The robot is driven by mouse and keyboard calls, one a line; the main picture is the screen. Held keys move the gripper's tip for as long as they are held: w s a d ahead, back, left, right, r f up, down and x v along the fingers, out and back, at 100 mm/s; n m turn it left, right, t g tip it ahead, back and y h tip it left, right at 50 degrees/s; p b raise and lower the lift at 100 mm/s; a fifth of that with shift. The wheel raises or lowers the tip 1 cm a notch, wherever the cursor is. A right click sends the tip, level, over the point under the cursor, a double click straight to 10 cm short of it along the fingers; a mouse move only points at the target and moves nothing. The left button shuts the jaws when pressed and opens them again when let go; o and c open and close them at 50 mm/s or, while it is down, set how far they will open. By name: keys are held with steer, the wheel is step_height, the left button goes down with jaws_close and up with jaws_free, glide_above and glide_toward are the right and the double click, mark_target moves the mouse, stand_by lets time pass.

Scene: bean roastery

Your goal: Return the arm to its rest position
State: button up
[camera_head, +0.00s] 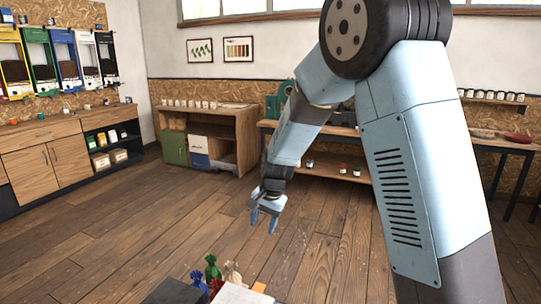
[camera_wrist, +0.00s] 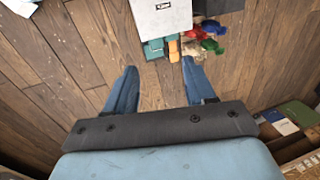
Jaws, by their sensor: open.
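My gripper (camera_head: 264,219) hangs at the end of my bent light-blue arm in the head view, over the open wooden floor. Its two blue fingers point down and stand apart with nothing between them. In the wrist view my gripper (camera_wrist: 157,88) also shows its fingers wide apart, with bare floor planks between the tips. The arm reaches forward from the right of the head view, and its elbow is high near the top edge.
Small tied bags, among them a green one (camera_head: 212,268), stand by a white-topped surface (camera_head: 240,294) at the bottom. A wooden cabinet (camera_head: 245,125) and a workbench (camera_head: 335,175) stand behind. Shelving and bean dispensers line the left wall. The middle floor (camera_head: 150,215) is clear.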

steer(key=s+d+r+n+t, duration=0.1)
steer(key=s+d+r, duration=0.5)
steer(key=d+r, duration=0.25)
steer(key=s+d+r+n+t, duration=0.1)
steer(key=s+d+r+n, duration=0.1)
steer(key=s+d+r, duration=0.45)
steer(key=s+d+r+t+h, duration=0.1)
steer(key=s+d+r, duration=0.2)
steer(key=s+d, duration=0.2)
steer(key=s+d+r+n+t+h, duration=0.1)
steer(key=s+d+r, duration=0.3)
steer(key=s, duration=0.6)
steer(key=shift+d+r+n+t, duration=0.2)
steer(key=shift+d+n+t, duration=0.1)
steer(key=shift+d, duration=0.55)
steer(key=shift+s, duration=0.1)
steer(key=shift+c, duration=0.3)
